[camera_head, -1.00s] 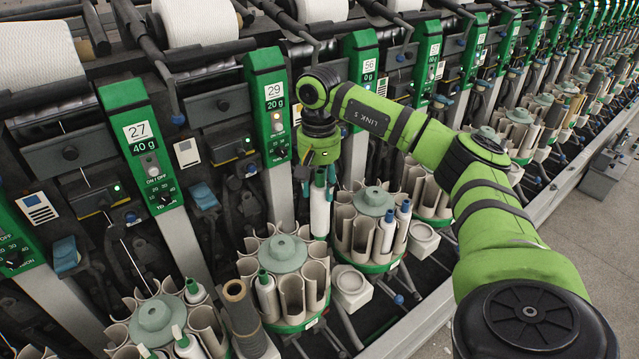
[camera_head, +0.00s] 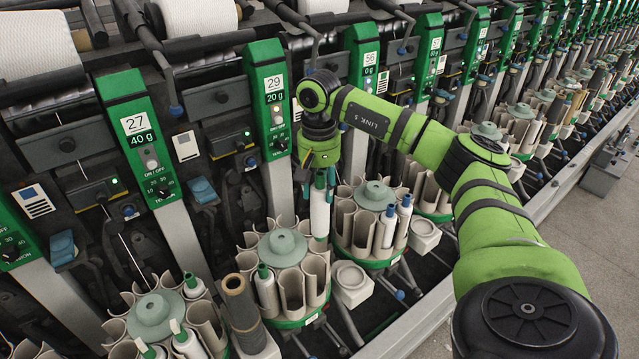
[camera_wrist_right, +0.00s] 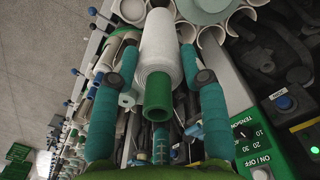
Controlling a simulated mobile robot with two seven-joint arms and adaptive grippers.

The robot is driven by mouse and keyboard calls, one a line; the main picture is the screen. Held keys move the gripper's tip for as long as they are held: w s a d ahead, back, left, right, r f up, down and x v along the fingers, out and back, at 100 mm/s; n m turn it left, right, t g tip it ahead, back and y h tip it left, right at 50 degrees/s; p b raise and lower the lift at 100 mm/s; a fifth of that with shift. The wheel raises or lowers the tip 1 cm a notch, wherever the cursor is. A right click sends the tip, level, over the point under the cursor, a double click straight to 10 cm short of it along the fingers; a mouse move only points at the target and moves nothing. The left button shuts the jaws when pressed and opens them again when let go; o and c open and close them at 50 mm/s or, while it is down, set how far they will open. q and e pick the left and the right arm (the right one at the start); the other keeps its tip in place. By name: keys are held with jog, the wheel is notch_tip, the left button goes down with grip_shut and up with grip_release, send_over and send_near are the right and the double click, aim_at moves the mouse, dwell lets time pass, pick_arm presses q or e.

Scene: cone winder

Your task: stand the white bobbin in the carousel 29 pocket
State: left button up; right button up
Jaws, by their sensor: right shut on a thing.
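My right gripper (camera_head: 320,178) points down and is shut on the upper end of a white bobbin (camera_head: 320,212), held upright. In the right wrist view the white bobbin (camera_wrist_right: 158,48) sits between the two teal fingers, its green tube end toward the camera. Carousel 29 (camera_head: 283,246) is below the green panel marked 29, a ring of beige pockets around a grey-green hub. The bobbin's lower end is at the back right of this ring, near its pocket rims; whether it is inside a pocket I cannot tell. Another green-tipped bobbin (camera_head: 266,290) stands in a front-left pocket. My left gripper is not in view.
Carousel 56 (camera_head: 373,194) stands close on the right, with blue-tipped bobbins (camera_head: 388,226) in it. The carousel under panel 27 (camera_head: 153,308) is at front left. Machine panels rise behind.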

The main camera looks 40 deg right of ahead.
jog(key=shift+f+b, duration=0.5)
jog(key=shift+f, duration=0.6)
jog(key=b, duration=0.3)
send_over(319, 237)
jog(key=w+d, duration=0.1)
jog(key=shift+f, duration=2.15)
jog(key=shift+f+b, duration=1.5)
jog(key=shift+f, duration=0.75)
jog(key=shift+f+b, duration=1.55)
jog(key=shift+f, duration=1.1)
